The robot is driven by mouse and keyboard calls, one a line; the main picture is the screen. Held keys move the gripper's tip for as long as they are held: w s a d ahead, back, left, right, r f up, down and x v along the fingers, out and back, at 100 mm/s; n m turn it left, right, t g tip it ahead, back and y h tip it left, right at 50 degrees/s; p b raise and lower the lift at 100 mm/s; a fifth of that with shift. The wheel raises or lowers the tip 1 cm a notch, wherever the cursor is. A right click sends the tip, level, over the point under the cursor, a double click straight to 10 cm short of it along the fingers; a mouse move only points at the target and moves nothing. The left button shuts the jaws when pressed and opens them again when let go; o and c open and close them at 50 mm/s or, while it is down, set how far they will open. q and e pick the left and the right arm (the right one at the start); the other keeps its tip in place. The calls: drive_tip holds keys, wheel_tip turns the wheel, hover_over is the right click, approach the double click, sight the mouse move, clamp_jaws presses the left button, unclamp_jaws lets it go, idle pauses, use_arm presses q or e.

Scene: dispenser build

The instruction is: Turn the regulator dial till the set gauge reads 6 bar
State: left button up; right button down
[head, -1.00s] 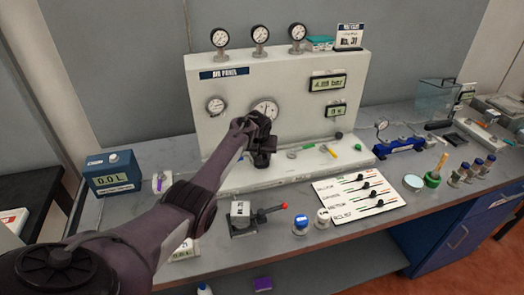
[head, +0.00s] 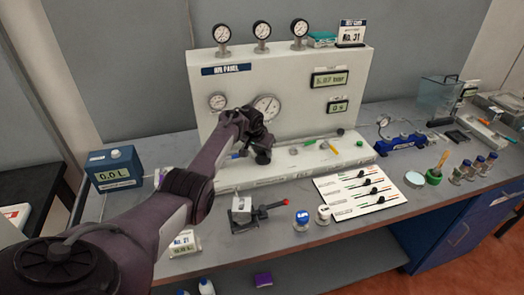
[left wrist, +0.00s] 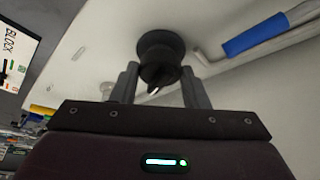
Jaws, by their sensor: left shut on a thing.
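The white air panel (head: 290,75) stands at the back of the bench. Its upper digital display (head: 330,79) shows a bar reading starting with 5; the later digits are hard to read. A large round gauge (head: 267,108) sits on the panel front, just above my left gripper (head: 258,150). Which gauge is the set gauge is not clear. In the left wrist view, the black regulator dial (left wrist: 160,52) with a white pointer mark is between the fingers of my left gripper (left wrist: 160,85), which is shut on it. My right gripper is not in view.
A pipe with a blue sleeve (left wrist: 255,35) runs close beside the dial. A clamp with a red-tipped lever (head: 258,211), capped bottles (head: 302,219) and a white card with sliders (head: 360,190) stand in front of the panel. A blue box (head: 115,168) is at left.

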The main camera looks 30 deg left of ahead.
use_arm(q)
drive_tip(key=o, duration=1)
drive_tip(key=shift+c, duration=0.2)
drive_tip(key=shift+r, duration=0.15)
drive_tip(key=v, duration=0.7)
drive_tip(key=shift+r, duration=0.3)
drive_tip(key=shift+s, duration=0.15)
